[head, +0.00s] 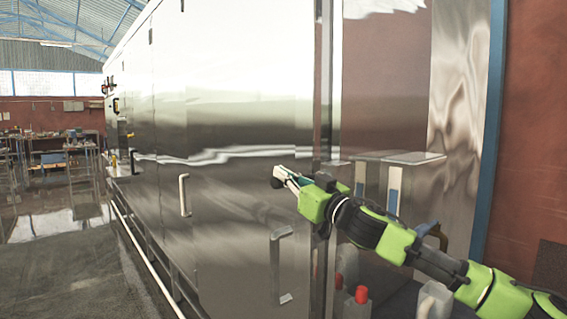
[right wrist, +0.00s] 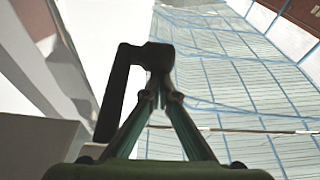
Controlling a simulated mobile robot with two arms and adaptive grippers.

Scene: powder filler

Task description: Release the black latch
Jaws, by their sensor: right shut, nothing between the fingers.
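The black latch (right wrist: 116,92) shows in the right wrist view as a dark bent bar, with its thick upper end at the fingertips of my right gripper (right wrist: 162,98). The fingers converge and are shut with nothing between them. Whether they touch the latch or are just in front of it I cannot tell. In the head view my right gripper (head: 283,177) is near the edge of the steel cabinet front (head: 232,130), and a small dark rounded shape (head: 276,183) shows at its tips. The gripper and arm hide part of the area behind. My left gripper is not in view.
Pale handles (head: 184,195) stick out from the cabinet front. Red-capped bottles (head: 361,296) stand low behind my right arm, near a clear panel. A rail (head: 140,250) runs along the cabinet's base. Open floor (head: 60,275) lies to the left.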

